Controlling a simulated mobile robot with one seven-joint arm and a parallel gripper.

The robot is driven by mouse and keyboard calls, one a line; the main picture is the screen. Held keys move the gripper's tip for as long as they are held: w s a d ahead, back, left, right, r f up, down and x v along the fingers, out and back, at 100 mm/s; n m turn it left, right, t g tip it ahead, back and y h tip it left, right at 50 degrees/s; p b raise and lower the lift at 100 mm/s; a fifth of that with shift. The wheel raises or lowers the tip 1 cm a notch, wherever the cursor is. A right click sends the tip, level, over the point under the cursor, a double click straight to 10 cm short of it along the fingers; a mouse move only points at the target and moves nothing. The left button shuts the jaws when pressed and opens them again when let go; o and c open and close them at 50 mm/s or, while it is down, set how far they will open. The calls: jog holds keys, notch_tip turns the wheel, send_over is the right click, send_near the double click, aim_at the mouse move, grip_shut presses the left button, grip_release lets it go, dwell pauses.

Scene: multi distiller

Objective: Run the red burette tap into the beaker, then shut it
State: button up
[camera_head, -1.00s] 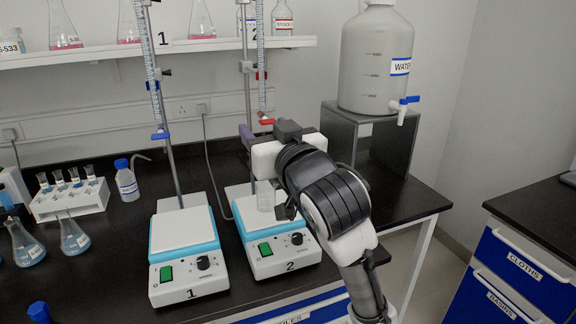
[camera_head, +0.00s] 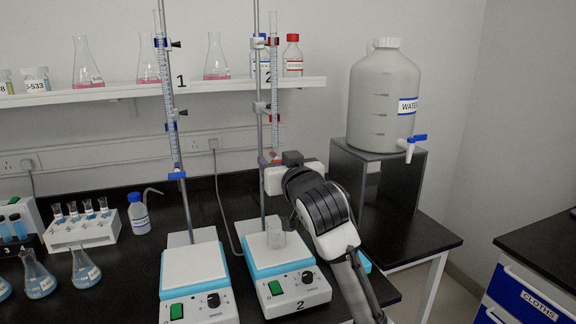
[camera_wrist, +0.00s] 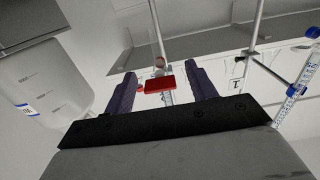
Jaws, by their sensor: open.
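The red burette tap (camera_wrist: 160,84) lies between the two spread fingers of my gripper (camera_wrist: 163,88) in the wrist view, with visible space on both sides. In the head view my gripper (camera_head: 276,160) is at the height of the tap on burette 2 (camera_head: 274,95), and the arm partly hides the tap.
Burette 1 with a blue tap (camera_head: 177,175) stands at the left over stirrer 1 (camera_head: 195,265). A large water carboy (camera_head: 383,95) sits on a dark stand (camera_head: 365,180) at the right. A shelf (camera_head: 130,92) with flasks runs behind.

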jog(key=shift+x, duration=0.9)
jog(key=shift+c, duration=0.2)
jog(key=c, duration=1)
jog(key=shift+r+m+p, duration=0.2)
jog(key=shift+m+p, duration=0.8)
jog(key=shift+f+m, duration=0.2)
jog(key=shift+m, duration=0.5)
jog(key=shift+p, duration=0.3)
